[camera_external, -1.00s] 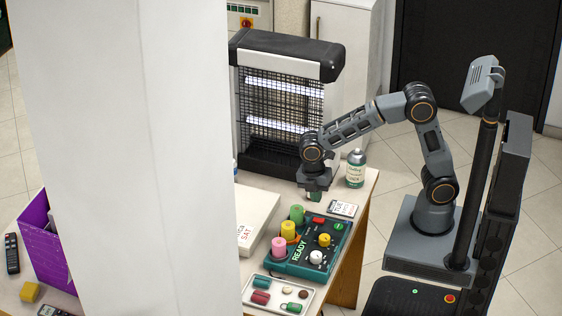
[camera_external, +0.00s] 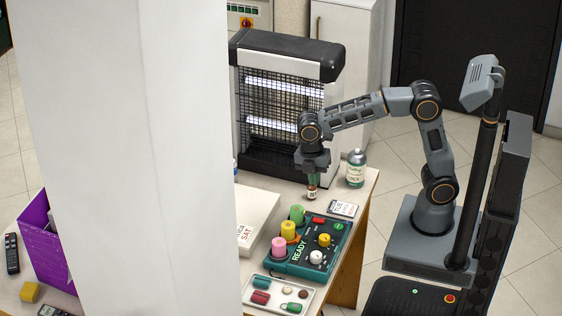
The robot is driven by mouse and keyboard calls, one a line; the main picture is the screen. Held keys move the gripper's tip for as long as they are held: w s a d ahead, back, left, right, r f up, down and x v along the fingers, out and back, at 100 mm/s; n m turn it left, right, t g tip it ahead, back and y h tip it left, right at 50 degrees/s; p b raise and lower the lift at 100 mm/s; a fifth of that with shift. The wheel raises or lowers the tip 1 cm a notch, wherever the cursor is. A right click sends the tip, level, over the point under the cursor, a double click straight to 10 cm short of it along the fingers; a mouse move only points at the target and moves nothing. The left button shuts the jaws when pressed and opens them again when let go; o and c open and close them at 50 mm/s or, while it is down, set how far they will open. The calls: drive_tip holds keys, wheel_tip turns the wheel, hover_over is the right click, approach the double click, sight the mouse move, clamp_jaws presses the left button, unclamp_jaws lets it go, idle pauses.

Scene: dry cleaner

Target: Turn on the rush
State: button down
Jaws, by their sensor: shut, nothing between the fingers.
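A teal control box (camera_external: 298,263) marked READY lies near the table's right edge. It carries a red switch (camera_external: 319,221), a green round button (camera_external: 338,226), a yellow knob (camera_external: 323,240) and a white knob (camera_external: 316,257). Green (camera_external: 297,214), yellow (camera_external: 288,230) and pink (camera_external: 279,246) cylinders stand along its left side. I cannot read which control is the rush. My gripper (camera_external: 312,174) points down behind the box, apart from it, and is shut and empty. A small brown bottle (camera_external: 312,191) shows just below it; whether they touch is unclear.
A bottle (camera_external: 355,168) and a small card or device (camera_external: 343,209) are near the gripper's right. A black heater-like unit (camera_external: 280,110) stands behind. A tray (camera_external: 265,302) of small items lies in front. A white pillar (camera_external: 130,150) hides the table's middle.

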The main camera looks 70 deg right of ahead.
sight(323, 220)
drive_tip(key=s+b, duration=0.1)
drive_tip(key=b, duration=0.2)
drive_tip(key=shift+s, duration=0.15)
drive_tip(key=f, duration=0.4)
drive_tip(key=s+f+b, duration=0.1)
drive_tip(key=f, duration=0.4)
drive_tip(key=f+b, duration=0.1)
drive_tip(key=f, duration=0.3)
drive_tip(key=shift+s+f, duration=0.35)
drive_tip(key=shift+f, duration=0.05)
